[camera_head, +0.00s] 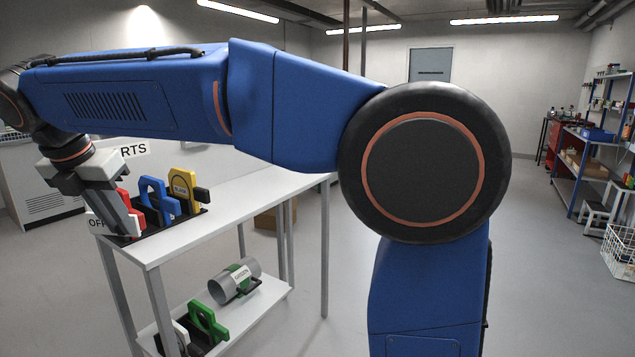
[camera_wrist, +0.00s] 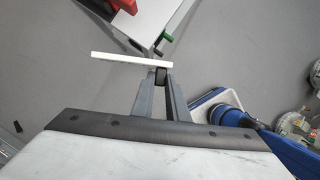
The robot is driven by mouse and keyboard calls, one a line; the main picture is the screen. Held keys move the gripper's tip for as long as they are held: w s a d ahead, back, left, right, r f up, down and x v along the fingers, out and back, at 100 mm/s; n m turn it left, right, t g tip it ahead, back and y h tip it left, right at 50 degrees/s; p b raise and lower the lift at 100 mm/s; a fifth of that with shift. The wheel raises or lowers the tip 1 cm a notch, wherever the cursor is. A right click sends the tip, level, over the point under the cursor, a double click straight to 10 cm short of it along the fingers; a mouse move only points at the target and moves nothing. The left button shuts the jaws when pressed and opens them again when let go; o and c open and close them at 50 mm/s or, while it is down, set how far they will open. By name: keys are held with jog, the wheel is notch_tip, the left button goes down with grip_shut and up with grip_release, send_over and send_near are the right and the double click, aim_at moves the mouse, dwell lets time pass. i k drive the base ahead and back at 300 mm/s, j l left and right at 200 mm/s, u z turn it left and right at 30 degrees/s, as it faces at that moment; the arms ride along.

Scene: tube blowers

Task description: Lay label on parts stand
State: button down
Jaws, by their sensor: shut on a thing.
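My gripper (camera_head: 128,232) points down at the near left end of the parts stand (camera_head: 185,235), a white table with a lower shelf. In the wrist view my gripper (camera_wrist: 161,75) is shut on a thin white label (camera_wrist: 120,59), seen edge-on and sticking out to the left of the fingertips. In the head view the label (camera_head: 96,223) shows the letters "OFF"; the rest is hidden behind a finger. A corner of the stand (camera_wrist: 152,30) shows beyond the label in the wrist view. I cannot tell whether the label touches the stand.
A black rack on the stand's top holds red, blue (camera_head: 158,198) and yellow (camera_head: 184,188) parts near my gripper. A sign ending "RTS" (camera_head: 134,150) is behind. A grey tube (camera_head: 222,288) and a green part (camera_head: 207,320) are on the lower shelf. The stand's far top is clear.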

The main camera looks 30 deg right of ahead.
aim_at(270, 185)
jog(key=i+l+z, duration=0.1)
jog(key=i+z, duration=0.8)
jog(key=i, duration=0.45)
